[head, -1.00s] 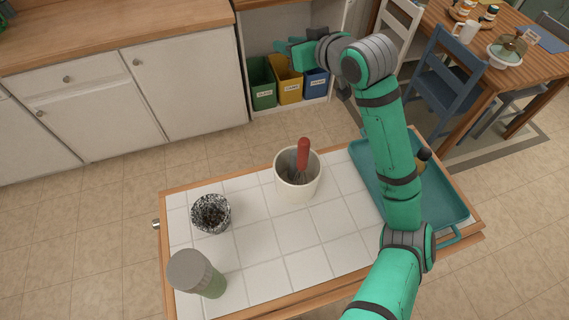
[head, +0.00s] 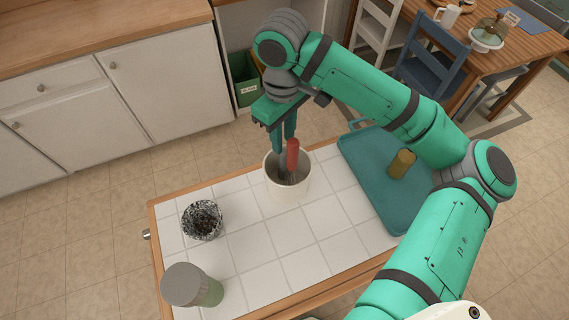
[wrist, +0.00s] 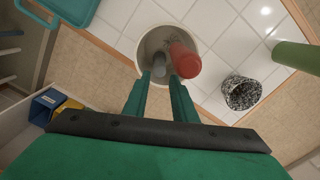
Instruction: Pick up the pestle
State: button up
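A cream crock (head: 287,188) stands on the white-tiled cart top. A red-handled utensil (head: 293,154) leans in it, and a grey rounded rod (wrist: 160,66), which looks like the pestle, stands beside the red handle. In the head view the rod is mostly hidden. My gripper (wrist: 160,80) points down over the crock's rim, its fingers apart and empty. In the wrist view the rod's top lies just beyond the gap between the fingertips, with the red handle to the right. In the head view the fingers (head: 283,146) overlap the crock's back rim. I cannot tell if they touch anything.
A speckled black-and-white bowl (head: 202,220) and a grey-lidded green canister (head: 192,286) stand to the left on the cart. A teal tray (head: 375,185) with a yellow-brown cylinder (head: 402,164) is at the right. The middle tiles are clear.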

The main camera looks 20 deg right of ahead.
aim_at(284, 152)
notch_tip(284, 152, down, 9)
jog(key=shift+f, duration=0.1)
dwell(0.5)
jog(key=shift+c, duration=0.4)
grip_shut()
jog(key=shift+d, duration=0.1)
jog(key=shift+r, duration=0.25)
